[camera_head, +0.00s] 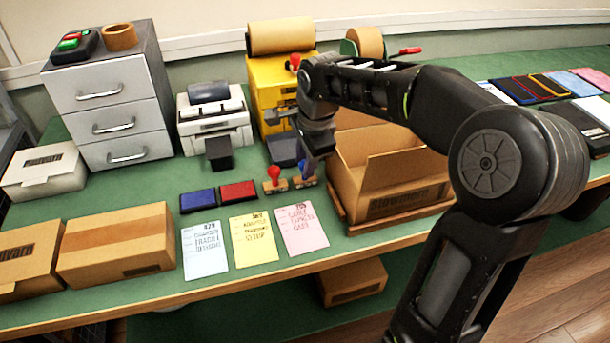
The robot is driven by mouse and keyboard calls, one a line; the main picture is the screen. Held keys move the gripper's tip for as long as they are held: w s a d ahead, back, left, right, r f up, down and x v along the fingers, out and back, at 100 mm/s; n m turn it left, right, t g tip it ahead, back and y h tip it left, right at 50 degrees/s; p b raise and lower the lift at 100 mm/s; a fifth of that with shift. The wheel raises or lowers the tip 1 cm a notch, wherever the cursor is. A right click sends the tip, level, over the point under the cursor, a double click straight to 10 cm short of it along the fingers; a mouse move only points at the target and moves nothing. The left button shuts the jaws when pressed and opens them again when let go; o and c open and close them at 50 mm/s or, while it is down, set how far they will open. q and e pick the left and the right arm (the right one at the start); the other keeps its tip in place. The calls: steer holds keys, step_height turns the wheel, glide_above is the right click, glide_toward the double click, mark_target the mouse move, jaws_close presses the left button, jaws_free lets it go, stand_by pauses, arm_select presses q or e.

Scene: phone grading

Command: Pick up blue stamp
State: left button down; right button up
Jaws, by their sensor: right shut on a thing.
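The blue stamp (305,181) stands just right of the red stamp, by the front of the open cardboard box. Its wooden base shows; my right gripper (308,167) hides most of its handle. My right gripper points down from above and is shut on the blue stamp. I cannot tell whether the base touches the table. The red stamp (275,181) is upright beside it with its red knob clear. My left gripper is not in view.
A blue ink pad (198,201) and a red ink pad (239,191) lie left of the stamps. Blue, yellow and pink cards (301,229) lie in front. An open cardboard box (400,203) stands close on the right. A yellow machine (266,76) and a label printer (214,117) stand behind.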

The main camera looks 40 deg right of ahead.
steer(key=shift+r, duration=0.1)
jaws_close()
step_height(320, 180, up, 10)
steer(key=shift+p, duration=0.35)
stand_by(0.5)
